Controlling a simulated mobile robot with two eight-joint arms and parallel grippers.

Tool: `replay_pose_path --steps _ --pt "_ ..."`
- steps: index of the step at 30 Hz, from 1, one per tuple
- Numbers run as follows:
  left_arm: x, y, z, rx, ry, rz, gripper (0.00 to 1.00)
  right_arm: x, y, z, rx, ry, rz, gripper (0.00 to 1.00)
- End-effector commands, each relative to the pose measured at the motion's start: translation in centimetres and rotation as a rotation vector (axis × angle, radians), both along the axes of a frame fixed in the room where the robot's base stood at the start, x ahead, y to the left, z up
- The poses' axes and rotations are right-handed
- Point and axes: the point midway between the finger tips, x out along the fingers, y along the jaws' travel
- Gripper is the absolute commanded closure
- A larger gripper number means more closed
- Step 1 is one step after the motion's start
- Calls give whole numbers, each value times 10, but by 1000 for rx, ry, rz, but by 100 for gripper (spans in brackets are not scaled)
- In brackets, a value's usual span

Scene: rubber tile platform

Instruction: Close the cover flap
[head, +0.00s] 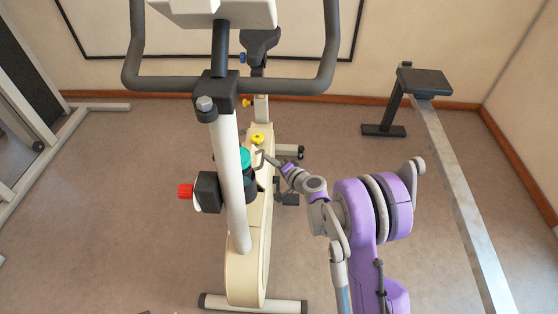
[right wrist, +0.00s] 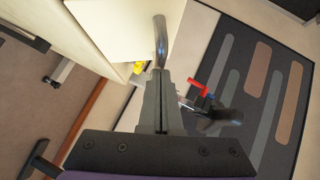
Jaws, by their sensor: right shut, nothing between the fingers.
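A cream exercise bike (head: 245,272) stands upright in front of me. Cream panels (right wrist: 118,28) of its housing fill the top of the right wrist view; I cannot tell for sure which one is the cover flap or how far it stands open. My right gripper (head: 263,158) is at the right side of the bike, close to the upper housing, below and right of a teal round part (head: 244,158). In the right wrist view its shut, empty fingers (right wrist: 160,42) lie in front of the cream panel; contact cannot be told. My left gripper is not in view.
A black block with a red knob (head: 185,191) sits on the bike's front post (head: 230,170). Dark handlebars (head: 165,84) rise above. A yellow knob (head: 257,139) is near my gripper.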

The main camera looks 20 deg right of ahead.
Motion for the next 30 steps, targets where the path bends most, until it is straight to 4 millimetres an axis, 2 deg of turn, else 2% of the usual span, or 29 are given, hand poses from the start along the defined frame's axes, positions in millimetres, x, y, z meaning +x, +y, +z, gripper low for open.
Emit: replay_pose_path --steps 2,12,30 --pt "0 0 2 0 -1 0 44 3 8 1 -45 21 2 100" --pt "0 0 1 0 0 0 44 12 25 -1 -36 19 1 100" --pt "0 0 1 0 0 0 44 15 31 -2 -36 19 -1 100"
